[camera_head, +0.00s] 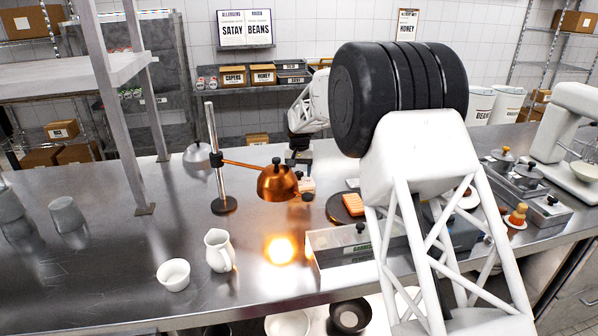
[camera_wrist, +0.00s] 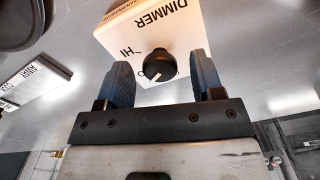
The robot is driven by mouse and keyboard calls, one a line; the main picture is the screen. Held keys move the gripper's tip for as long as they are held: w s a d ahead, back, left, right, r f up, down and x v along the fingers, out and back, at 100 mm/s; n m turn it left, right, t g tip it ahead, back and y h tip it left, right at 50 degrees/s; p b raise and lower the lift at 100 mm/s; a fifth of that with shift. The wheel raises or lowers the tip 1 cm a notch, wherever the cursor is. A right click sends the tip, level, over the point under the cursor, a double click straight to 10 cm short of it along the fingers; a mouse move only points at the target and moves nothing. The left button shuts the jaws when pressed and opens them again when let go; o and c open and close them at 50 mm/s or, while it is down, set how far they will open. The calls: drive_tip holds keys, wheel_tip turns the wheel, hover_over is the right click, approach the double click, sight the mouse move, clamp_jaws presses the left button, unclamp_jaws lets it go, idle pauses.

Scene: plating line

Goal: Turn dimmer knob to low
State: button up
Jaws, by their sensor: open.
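The dimmer is a white box (camera_wrist: 135,28) with black "DIMMER" lettering, upside down in the wrist view. Its black round knob (camera_wrist: 159,64) has a white pointer mark on its lower edge. "HI" is printed left of the knob; a partly hidden label shows below it at the right. My gripper (camera_wrist: 163,63) is open, with one blue-black finger on each side of the knob and a visible gap to both. In the head view my gripper (camera_head: 299,158) is over the box (camera_head: 307,185), which is small and partly hidden by the lamp.
A copper heat lamp (camera_head: 275,183) hangs from a chrome stand just left of the box, and a bright glow shows on the counter. A dark round plate (camera_head: 335,210) with an orange piece is at the right. A white jug (camera_head: 219,252) and bowl (camera_head: 173,275) stand in front.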

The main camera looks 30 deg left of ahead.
sight(299, 173)
drive_tip(key=shift+r, duration=3.9)
